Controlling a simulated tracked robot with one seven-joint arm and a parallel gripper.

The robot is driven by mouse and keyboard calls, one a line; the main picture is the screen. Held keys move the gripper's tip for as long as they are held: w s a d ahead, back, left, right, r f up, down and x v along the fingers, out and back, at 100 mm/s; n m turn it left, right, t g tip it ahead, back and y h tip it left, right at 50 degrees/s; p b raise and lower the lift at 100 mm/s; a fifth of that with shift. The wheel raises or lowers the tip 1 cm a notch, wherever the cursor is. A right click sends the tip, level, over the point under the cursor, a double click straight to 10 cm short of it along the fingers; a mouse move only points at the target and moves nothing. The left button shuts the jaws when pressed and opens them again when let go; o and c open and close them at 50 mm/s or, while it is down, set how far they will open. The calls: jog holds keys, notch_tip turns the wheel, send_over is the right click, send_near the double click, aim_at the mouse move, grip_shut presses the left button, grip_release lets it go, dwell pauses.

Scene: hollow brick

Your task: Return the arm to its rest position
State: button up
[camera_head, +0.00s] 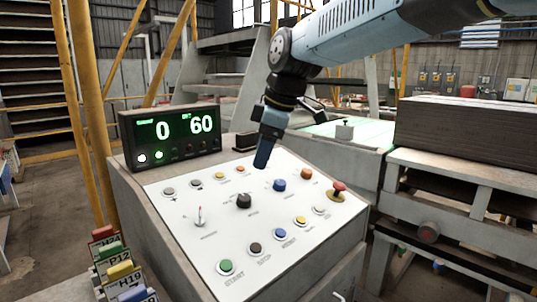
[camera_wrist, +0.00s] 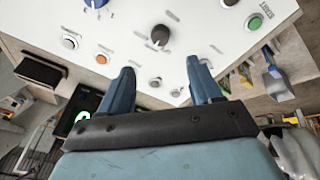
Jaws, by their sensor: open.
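My blue arm reaches in from the top right of the head view. My gripper (camera_head: 263,158) points down above the far part of the white control panel (camera_head: 180,244). In the wrist view my gripper (camera_wrist: 160,82) shows two blue fingers spread apart with nothing between them. A black knob (camera_head: 244,201) on the panel lies below and left of the fingertips in the head view. The same black knob (camera_wrist: 159,36) shows beyond the fingers in the wrist view. The fingers appear apart from the panel, though the exact gap is hard to tell.
A display (camera_head: 172,136) reading 0 and 60 stands at the panel's back left. A red mushroom button (camera_head: 339,187) rises at the right. Coloured tags (camera_head: 118,268) stand at the front left. Stacked dark slabs (camera_head: 465,127) lie on a frame at the right.

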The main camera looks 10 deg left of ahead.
jog(key=s+d+f+m+t+h, duration=0.1)
jog(key=s+d+m, duration=0.4)
jog(key=d, duration=0.5)
jog(key=s+d+f+m+t+h, duration=0.1)
jog(key=s+d+f+m, duration=0.3)
jog(key=d+m, duration=0.3)
jog(key=s+d+f+m+t+h, duration=0.1)
jog(key=s+d+f+m, duration=0.2)
jog(key=d, duration=1)
jog(key=s+m, duration=0.3)
jog(key=shift+s+d+f+m+h, duration=0.25)
jog(key=shift+d+m+h, duration=0.05)
jog(key=shift+m+h, duration=0.1)
